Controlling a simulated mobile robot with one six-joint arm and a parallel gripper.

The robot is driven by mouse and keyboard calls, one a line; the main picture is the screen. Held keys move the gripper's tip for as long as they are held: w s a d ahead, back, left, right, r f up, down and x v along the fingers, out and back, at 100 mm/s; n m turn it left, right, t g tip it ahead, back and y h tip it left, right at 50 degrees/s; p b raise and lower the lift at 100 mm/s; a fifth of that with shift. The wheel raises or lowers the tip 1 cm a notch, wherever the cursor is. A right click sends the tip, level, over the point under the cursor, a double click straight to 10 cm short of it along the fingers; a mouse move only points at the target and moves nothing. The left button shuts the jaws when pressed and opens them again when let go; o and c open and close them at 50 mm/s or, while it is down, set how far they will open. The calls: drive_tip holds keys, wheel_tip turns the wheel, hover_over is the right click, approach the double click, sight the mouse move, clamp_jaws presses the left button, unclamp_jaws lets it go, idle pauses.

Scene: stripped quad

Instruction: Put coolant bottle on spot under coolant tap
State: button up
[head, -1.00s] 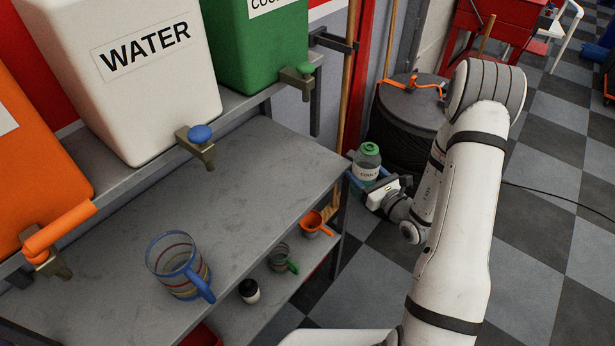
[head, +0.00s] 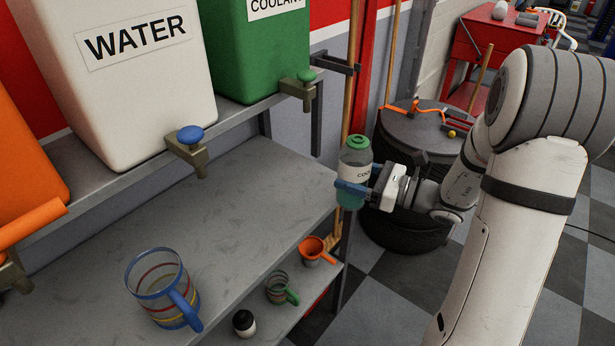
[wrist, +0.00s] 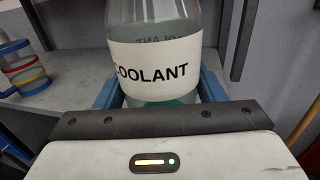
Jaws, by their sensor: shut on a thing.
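The coolant bottle (head: 354,172) is clear with a green cap and a white label, and it is upright. My gripper (head: 352,190) is shut on it and holds it just off the right end of the shelf. In the wrist view the bottle (wrist: 155,50) stands between the blue fingers (wrist: 157,90), its label facing the camera and its top out of frame. The coolant tap (head: 300,88), with a green knob, juts from the green coolant container (head: 258,50), left of and above the bottle. The upper grey shelf surface (head: 255,190) under that tap is bare.
The water container (head: 135,100) and its blue-knobbed tap (head: 190,145) stand left of the coolant tap. A striped jug (head: 160,290) stands on the front of the shelf.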

drive_tip(key=shift+w+a+f, duration=0.55)
drive_tip(key=shift+w+a, duration=0.25)
drive_tip(key=shift+a, duration=0.95)
drive_tip(key=shift+w+a+f, duration=0.6)
drive_tip(key=shift+w+a, duration=0.25)
drive_tip(key=shift+a, duration=0.85)
drive_tip(key=shift+w+a+f, duration=0.55)
drive_tip(key=shift+w+a, duration=0.25)
drive_tip(key=shift+a, duration=0.95)
drive_tip(key=shift+f, duration=0.1)
drive_tip(key=shift+f, duration=0.2)
drive_tip(key=o, duration=1.5)
drive_tip(key=shift+r, duration=0.1)
